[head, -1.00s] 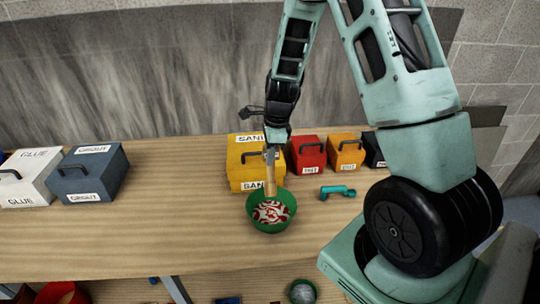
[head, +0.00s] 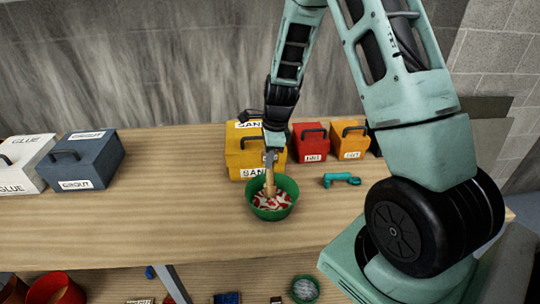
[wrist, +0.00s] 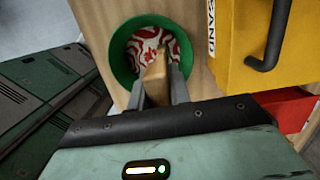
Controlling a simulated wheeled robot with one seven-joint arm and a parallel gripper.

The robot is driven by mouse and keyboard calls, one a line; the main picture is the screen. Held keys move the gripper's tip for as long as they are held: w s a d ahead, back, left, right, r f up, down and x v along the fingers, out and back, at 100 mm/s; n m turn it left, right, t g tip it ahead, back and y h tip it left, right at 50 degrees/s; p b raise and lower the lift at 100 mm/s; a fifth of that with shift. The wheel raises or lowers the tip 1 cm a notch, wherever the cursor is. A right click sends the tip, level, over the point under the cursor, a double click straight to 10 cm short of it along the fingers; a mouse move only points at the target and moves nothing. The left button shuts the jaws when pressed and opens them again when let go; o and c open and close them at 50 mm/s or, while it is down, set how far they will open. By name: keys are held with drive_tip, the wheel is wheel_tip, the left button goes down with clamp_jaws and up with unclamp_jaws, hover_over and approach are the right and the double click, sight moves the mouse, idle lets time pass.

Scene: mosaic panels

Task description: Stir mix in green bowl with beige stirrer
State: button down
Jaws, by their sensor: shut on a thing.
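The green bowl (head: 286,210) stands on the wooden workbench and holds a red and white swirled mix (head: 268,203). It also shows in the wrist view (wrist: 116,63). My gripper (head: 270,162) is above the bowl, pointing down, shut on the beige stirrer (head: 269,184). In the wrist view the stirrer (wrist: 156,75) sits between the two fingers. Its lower end is inside the bowl, over or in the mix; the exact depth of the tip is hard to tell.
A yellow SAND box (head: 240,160) stands right behind the bowl. Red (head: 310,145) and orange (head: 350,143) boxes and a teal tool (head: 341,180) are to the right. A dark GROUT box (head: 85,163) is at the left. The bench (head: 150,220) left of the bowl is clear.

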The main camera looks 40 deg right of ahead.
drive_tip(key=shift+s+a+f, duration=0.1)
drive_tip(key=shift+s+a, duration=0.15)
drive_tip(key=shift+s, duration=0.35)
drive_tip(key=shift+s+a, duration=0.25)
drive_tip(key=shift+s, duration=0.3)
idle(0.9)
drive_tip(key=shift+f, duration=0.35)
idle(0.9)
drive_tip(key=shift+r, duration=0.1)
idle(0.5)
idle(0.4)
